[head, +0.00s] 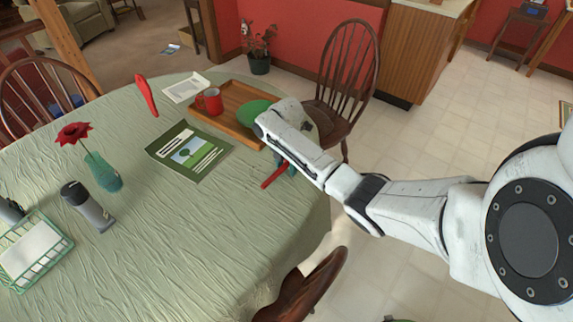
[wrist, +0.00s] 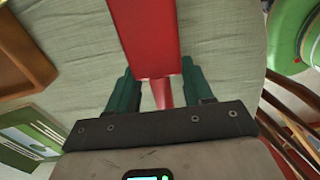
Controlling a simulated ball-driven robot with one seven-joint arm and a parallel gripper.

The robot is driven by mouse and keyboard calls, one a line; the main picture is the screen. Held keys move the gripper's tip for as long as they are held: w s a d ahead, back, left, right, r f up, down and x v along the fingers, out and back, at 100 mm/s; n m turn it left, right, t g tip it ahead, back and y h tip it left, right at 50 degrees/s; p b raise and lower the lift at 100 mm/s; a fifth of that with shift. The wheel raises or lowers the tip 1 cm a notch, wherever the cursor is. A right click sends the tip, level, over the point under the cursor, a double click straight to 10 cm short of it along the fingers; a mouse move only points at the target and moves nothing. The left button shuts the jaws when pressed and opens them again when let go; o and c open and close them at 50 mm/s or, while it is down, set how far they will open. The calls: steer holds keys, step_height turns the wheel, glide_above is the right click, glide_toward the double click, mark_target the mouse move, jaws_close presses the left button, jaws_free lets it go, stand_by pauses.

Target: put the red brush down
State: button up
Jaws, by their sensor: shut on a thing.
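The red brush (head: 272,178) is in my gripper (head: 286,167), over the right part of the table near its edge. In the wrist view, the brush (wrist: 145,40) runs between the two teal fingers of my gripper (wrist: 160,92) and reaches up past the top of the picture. The fingers are shut on it. The green-clothed table (head: 225,215) lies below. I cannot tell whether the brush touches the cloth. My arm hides part of the gripper in the head view.
A wooden tray (head: 228,128) with a red mug (head: 209,101) and a green dish (head: 252,114) is behind the gripper. A green leaflet (head: 188,152) lies to the left. Cloth in front is clear.

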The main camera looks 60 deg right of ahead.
mark_target(286, 163)
steer(key=o, duration=0.6)
steer(key=shift+f, duration=0.15)
steer(key=o, duration=0.5)
step_height(286, 163, up, 12)
steer(key=shift+r, duration=0.2)
stand_by(0.4)
